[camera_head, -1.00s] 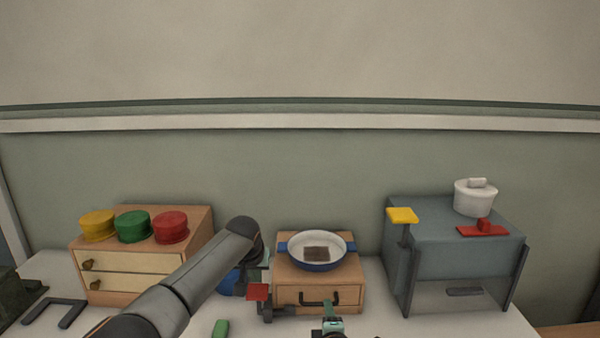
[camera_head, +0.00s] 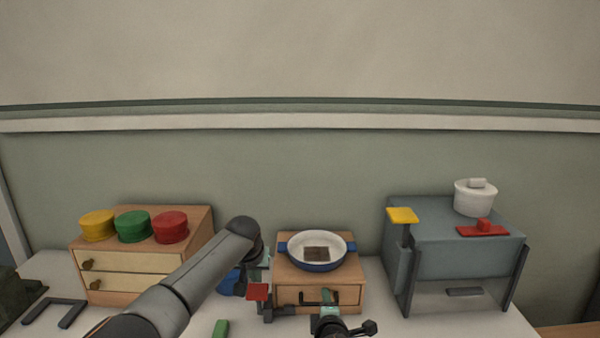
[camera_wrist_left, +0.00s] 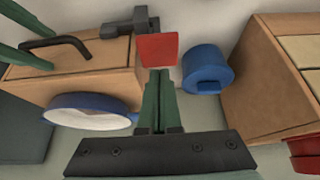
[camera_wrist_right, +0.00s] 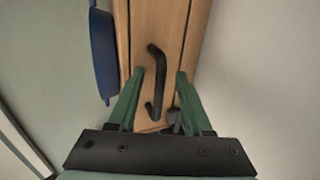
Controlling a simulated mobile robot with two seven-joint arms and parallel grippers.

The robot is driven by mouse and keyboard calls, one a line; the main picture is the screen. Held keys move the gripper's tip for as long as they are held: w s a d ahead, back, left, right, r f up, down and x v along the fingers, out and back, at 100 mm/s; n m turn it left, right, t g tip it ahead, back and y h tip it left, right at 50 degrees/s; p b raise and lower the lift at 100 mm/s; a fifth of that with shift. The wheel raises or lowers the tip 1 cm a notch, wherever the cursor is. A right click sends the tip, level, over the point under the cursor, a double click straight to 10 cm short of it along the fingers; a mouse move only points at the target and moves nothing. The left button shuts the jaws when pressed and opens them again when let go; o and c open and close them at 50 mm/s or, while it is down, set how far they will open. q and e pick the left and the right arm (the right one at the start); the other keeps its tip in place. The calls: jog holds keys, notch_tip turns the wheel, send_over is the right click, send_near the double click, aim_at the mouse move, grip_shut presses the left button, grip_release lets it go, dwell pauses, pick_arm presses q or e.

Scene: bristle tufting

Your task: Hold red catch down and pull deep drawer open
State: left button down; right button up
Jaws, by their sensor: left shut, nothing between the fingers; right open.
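The red catch (camera_head: 258,291) sits on a dark bracket at the left front corner of the small wooden cabinet. My left gripper (camera_head: 264,278) is shut and empty, its tips at the red catch (camera_wrist_left: 157,49); I cannot tell if they press on it. The deep drawer (camera_head: 348,296) is in the cabinet's front and looks closed. Its black bar handle (camera_wrist_right: 155,75) lies between the open fingers of my right gripper (camera_wrist_right: 157,78). In the head view my right gripper (camera_head: 327,300) partly hides the handle.
A blue-rimmed pan (camera_head: 318,262) with a brown square stands on the cabinet. A blue cylinder (camera_wrist_left: 205,68) stands beside the catch. A two-drawer chest (camera_head: 130,270) is left, a grey cabinet (camera_head: 455,255) right.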

aim_at(257, 288)
pick_arm(q)
jog(key=shift+f, duration=0.1)
jog(key=shift+f, duration=0.7)
jog(key=shift+f, duration=0.1)
jog(key=shift+f, duration=0.65)
pick_arm(e)
jog(key=v, duration=0.8)
dwell(0.7)
